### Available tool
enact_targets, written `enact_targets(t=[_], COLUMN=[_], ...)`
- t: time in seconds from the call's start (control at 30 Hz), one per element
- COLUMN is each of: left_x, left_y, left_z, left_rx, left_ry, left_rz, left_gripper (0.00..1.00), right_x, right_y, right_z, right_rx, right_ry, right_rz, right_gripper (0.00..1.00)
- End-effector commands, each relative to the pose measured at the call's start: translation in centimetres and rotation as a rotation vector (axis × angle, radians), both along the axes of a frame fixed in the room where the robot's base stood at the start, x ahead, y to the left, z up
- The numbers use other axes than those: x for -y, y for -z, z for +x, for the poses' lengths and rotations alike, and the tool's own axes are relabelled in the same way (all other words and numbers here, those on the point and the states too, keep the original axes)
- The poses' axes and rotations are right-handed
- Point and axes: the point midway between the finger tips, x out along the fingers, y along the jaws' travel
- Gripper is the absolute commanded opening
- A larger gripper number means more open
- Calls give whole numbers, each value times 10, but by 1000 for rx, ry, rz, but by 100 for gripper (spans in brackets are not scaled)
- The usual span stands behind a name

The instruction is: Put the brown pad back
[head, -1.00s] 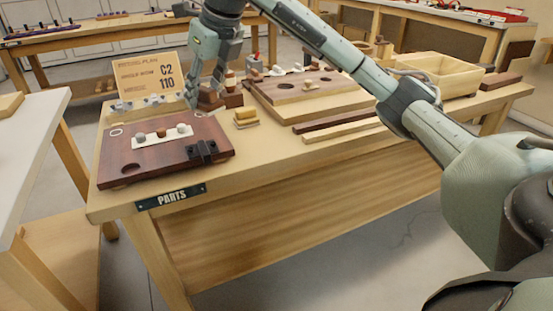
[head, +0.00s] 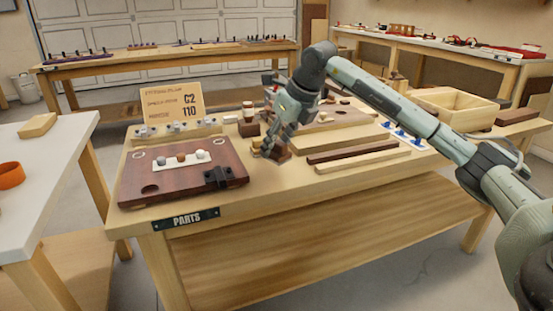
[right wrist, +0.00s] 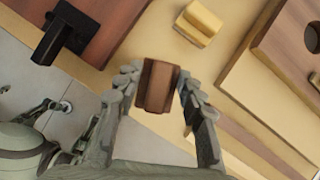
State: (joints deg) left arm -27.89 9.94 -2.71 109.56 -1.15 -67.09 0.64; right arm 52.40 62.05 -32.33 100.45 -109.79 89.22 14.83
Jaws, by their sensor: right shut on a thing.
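The brown pad (right wrist: 157,86) is a small stepped block between the fingertips of my right gripper (right wrist: 156,88) in the right wrist view. In the head view, my right gripper (head: 274,146) is shut on the brown pad (head: 283,154) over the bench, just right of a yellow pad. The fingers partly hide the brown pad there. The yellow pad (right wrist: 198,22) lies on the bench top and is apart from the gripper.
A dark red board (head: 200,181) with a black clamp (head: 216,178) lies left on the bench (head: 290,188). A wooden board with holes (head: 335,132), dark and pale strips, and an empty wooden box (head: 455,105) are to the right. A sign (head: 172,106) stands behind.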

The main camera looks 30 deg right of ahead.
Motion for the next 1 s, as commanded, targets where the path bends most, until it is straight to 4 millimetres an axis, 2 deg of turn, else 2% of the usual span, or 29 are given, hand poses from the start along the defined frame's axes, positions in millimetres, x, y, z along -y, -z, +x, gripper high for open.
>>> enact_targets(t=[0.3,0.77,0.8,0.93,1.0], left_x=[1,1,2,3,2], left_y=[-1,4,0,-6,-6], left_z=[1,-2,0,5,5], left_rx=[6,-7,0,14,13], left_ry=[2,1,2,3,3], left_rz=[-2,-1,0,-2,-2], left_gripper=[40,40,40,40,40], right_x=[1,1,1,1,1], right_y=[37,44,43,43,43], right_z=[-1,0,0,0,0], right_rx=[-4,0,-1,-1,-1], right_ry=[1,0,0,0,0], right_rz=[0,0,0,0,0], right_gripper=[0,0,44,60,60])
